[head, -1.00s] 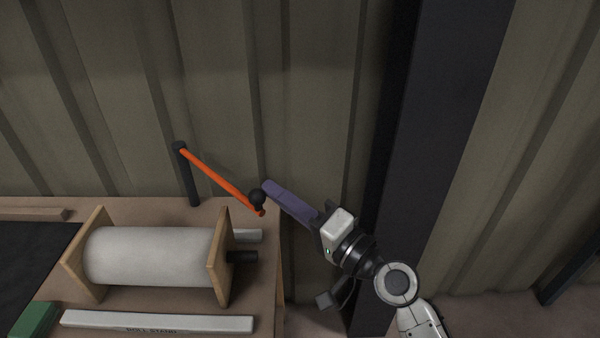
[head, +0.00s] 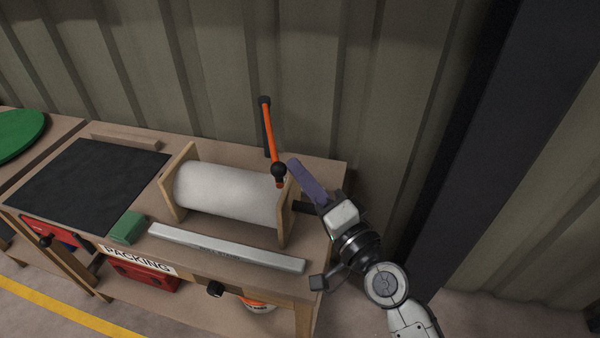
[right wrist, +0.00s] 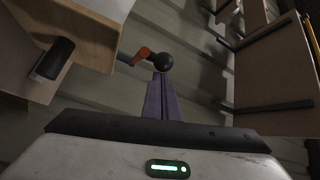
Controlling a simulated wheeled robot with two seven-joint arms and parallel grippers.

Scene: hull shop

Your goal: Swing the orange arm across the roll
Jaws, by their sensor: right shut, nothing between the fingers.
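The orange arm (head: 270,133) is hinged at the top of a black post (head: 266,102) behind the roll. It slants towards me, and its black ball knob (head: 279,170) appears above the roll's right end board (head: 286,212). The white roll (head: 228,191) lies between two wooden end boards. My right gripper (head: 293,163) has purple fingers, shut and empty, with the tips close to the knob's right side. In the right wrist view the knob (right wrist: 163,62) is just beyond the fingertips (right wrist: 160,76); I cannot tell whether they touch. My left gripper is not in view.
A pale bar (head: 225,247) lies along the bench front, beside a green block (head: 127,227). A black mat (head: 90,185) covers the bench's left part. A dark column (head: 480,150) stands to the right of my right arm. The corrugated wall is close behind.

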